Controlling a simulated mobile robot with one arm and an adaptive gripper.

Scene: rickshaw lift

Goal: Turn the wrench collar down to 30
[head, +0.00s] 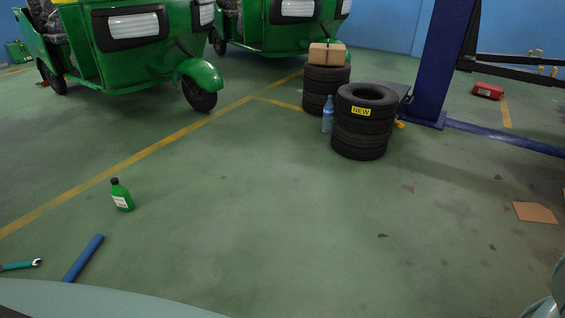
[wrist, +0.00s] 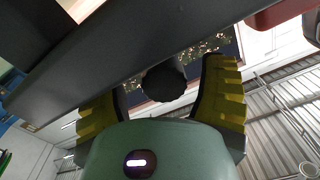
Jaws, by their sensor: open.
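In the wrist view, my gripper (wrist: 168,78) is open, its yellow-padded fingers standing on either side of a dark round knob (wrist: 165,84) with a ridged edge. The knob looks like the wrench collar, seen end-on, but no scale or number shows. A clear gap shows between the knob and the right finger; contact on the left cannot be told. My gripper does not show in the head view.
In the head view, a teal-handled spanner (head: 20,265), a blue tube (head: 83,258) and a green bottle (head: 121,195) lie or stand on the left floor. Stacked tyres (head: 362,135) and a blue post (head: 437,65) stand farther off. The middle floor is clear.

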